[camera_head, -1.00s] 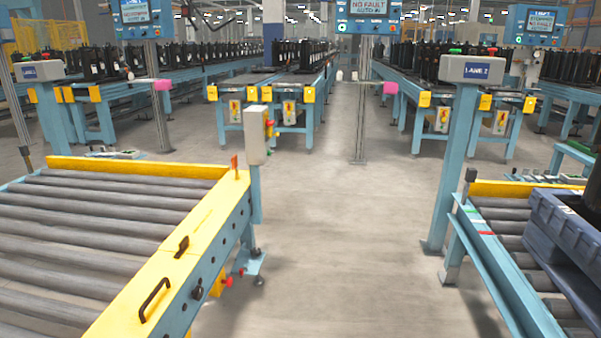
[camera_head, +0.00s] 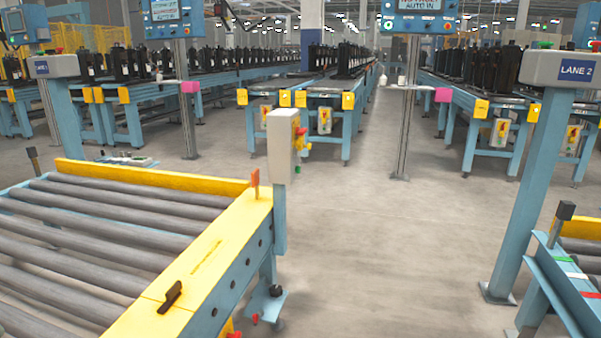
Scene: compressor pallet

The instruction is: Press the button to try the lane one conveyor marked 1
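A grey button box (camera_head: 54,66) labelled as a lane stands on a blue post at the left, behind the left roller conveyor; its label is small, and reads like lane 1. A green button and a red button (camera_head: 57,50) show on its top. The left roller conveyor (camera_head: 214,258) has a yellow frame, grey rollers and no load in view. A second button box (camera_head: 560,69), marked LANE 2, stands on a blue post at the right. My gripper is not in view.
A grey control box (camera_head: 281,146) with red, yellow and green controls stands at the left conveyor's corner. Another roller conveyor (camera_head: 555,268) edges in at the right. Open concrete floor (camera_head: 390,240) lies between them. A screen post (camera_head: 408,120) stands farther back.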

